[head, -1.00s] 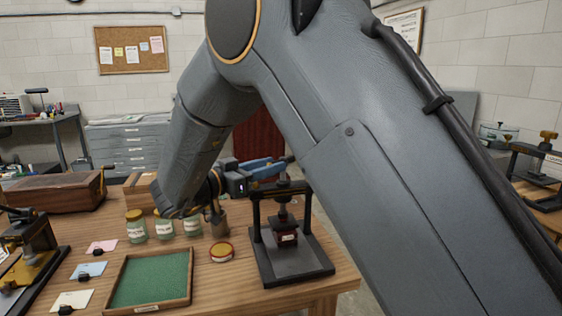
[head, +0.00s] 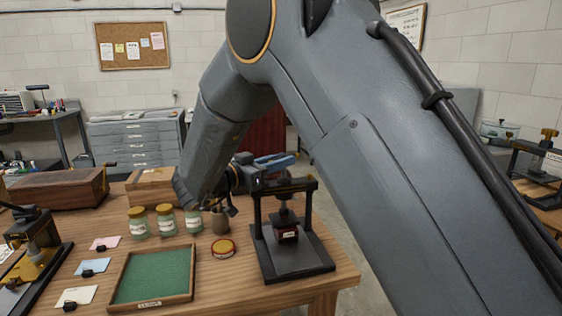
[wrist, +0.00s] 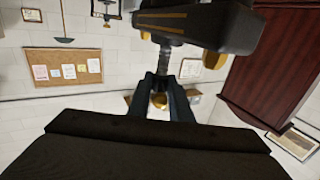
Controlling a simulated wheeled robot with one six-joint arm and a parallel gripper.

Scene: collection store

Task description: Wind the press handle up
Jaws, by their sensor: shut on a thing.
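The press (head: 320,262) stands on the front right of the wooden table, a dark frame on a flat base. A small dark red labelled block (head: 287,234) sits under its screw. My gripper (head: 290,160) is just above the press's top beam, its blue fingers pointing right. In the wrist view the fingers (wrist: 162,95) are closed around a gold knob (wrist: 159,101), which seems to be the end of the press handle. Most of the handle is hidden in the head view. A dark gold-striped part with a metal screw (wrist: 190,67) fills the upper wrist view.
Left of the press are a round gold-rimmed tin (head: 222,248), several lidded jars (head: 166,222) and a green-lined tray (head: 192,296). Another press-like device (head: 40,255) stands at the left edge. A wooden box (head: 60,190) is behind. The space above the press is clear except for my arm.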

